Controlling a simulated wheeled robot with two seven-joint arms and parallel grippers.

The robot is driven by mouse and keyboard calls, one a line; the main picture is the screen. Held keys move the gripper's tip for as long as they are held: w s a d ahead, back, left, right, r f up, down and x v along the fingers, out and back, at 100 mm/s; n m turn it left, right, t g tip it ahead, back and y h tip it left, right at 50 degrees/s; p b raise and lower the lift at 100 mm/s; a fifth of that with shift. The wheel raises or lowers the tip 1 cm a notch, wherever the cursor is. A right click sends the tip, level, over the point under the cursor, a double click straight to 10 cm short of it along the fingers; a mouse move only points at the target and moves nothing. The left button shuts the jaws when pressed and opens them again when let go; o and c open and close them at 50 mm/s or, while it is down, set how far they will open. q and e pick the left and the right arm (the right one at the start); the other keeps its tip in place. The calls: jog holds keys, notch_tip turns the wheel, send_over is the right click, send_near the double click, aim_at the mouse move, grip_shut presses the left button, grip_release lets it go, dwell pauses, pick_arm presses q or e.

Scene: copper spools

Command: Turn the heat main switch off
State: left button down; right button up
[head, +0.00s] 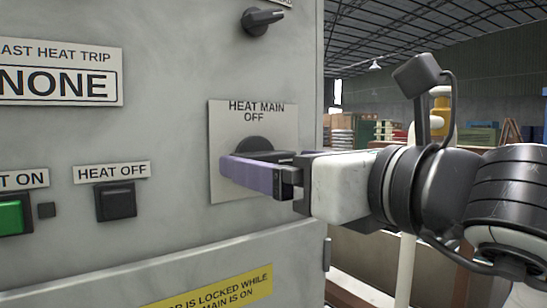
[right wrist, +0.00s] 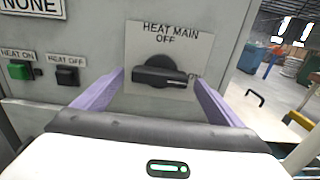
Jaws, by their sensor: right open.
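The heat main switch is a black rotary knob with a bar handle on a pale plate (head: 225,120) marked HEAT MAIN, with OFF at the top. In the right wrist view the handle (right wrist: 160,77) lies roughly level, its right end beside lettering that looks like ON. In the head view the knob (head: 254,145) is partly hidden by my right gripper (head: 240,164). This gripper is open, its purple fingers on the left and right of the handle in the right wrist view (right wrist: 158,76). I cannot tell whether they touch it. My left gripper is not in view.
The grey cabinet also carries a green HEAT ON button (head: 11,215), a black HEAT OFF button (head: 116,201), another black knob (head: 262,21) above and a yellow warning label (head: 215,288) below. The cabinet's right edge is close to the switch plate; the hall opens beyond.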

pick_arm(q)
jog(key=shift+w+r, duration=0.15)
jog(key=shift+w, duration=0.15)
pick_arm(e)
jog(key=shift+x, duration=0.95)
